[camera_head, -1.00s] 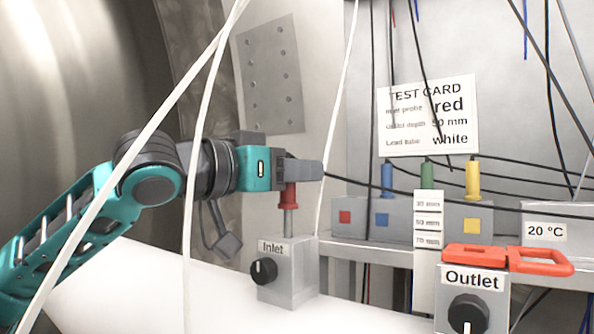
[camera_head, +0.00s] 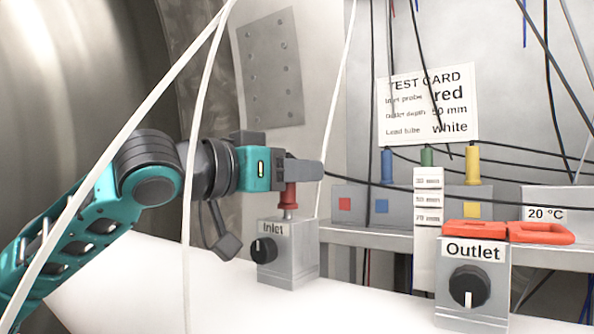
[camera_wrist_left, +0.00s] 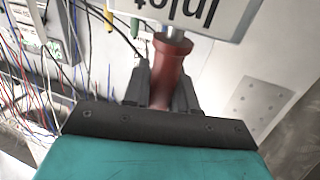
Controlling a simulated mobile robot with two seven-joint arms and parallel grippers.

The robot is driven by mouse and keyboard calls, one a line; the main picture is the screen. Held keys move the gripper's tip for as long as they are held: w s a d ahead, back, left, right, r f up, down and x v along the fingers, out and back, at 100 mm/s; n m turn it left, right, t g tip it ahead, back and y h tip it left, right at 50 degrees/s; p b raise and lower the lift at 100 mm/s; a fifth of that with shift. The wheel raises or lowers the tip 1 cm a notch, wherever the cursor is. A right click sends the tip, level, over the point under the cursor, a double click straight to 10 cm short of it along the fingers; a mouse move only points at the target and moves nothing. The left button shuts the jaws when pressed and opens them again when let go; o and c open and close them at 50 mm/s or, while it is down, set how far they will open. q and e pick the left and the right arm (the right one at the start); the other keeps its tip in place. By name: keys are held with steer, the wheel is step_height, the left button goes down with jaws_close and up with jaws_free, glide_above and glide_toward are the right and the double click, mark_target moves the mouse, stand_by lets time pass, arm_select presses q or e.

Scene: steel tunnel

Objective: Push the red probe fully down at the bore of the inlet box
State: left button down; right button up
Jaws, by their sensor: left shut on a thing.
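The red probe (camera_head: 289,196) stands upright over the inlet box (camera_head: 290,262), its metal shaft going into the top of the box. A short length of shaft shows between the red handle and the box top. My left gripper (camera_head: 302,172) is shut on the red handle, above the box. In the left wrist view the probe (camera_wrist_left: 172,62) sits between the two dark fingers (camera_wrist_left: 162,88), with the shaft meeting the box beside its "Inlet" label (camera_wrist_left: 195,12). The bore itself is hidden. My right gripper is not in view.
White tubes (camera_head: 197,130) hang in front of my left arm. The outlet box (camera_head: 472,285) with an orange-red handle (camera_head: 510,232) stands right. Behind are a probe rack (camera_head: 360,208) with blue, green and yellow probes, a test card (camera_head: 428,105) and dark cables.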

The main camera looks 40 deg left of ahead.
arm_select(q)
steer(key=c, duration=0.8)
jaws_free()
steer(key=shift+s+f+b, duration=0.15)
steer(key=shift+s+b, duration=0.3)
steer(key=shift+s+a+b, duration=0.3)
steer(key=shift+s+b, duration=0.4)
steer(key=shift+s, duration=1.3)
steer(key=shift+s+a+b, duration=0.35)
steer(key=shift+s+b, duration=0.4)
steer(key=shift+s, duration=1.25)
steer(key=shift+s+a+b, duration=0.3)
steer(key=shift+s+b, duration=0.4)
steer(key=shift+s, duration=1.3)
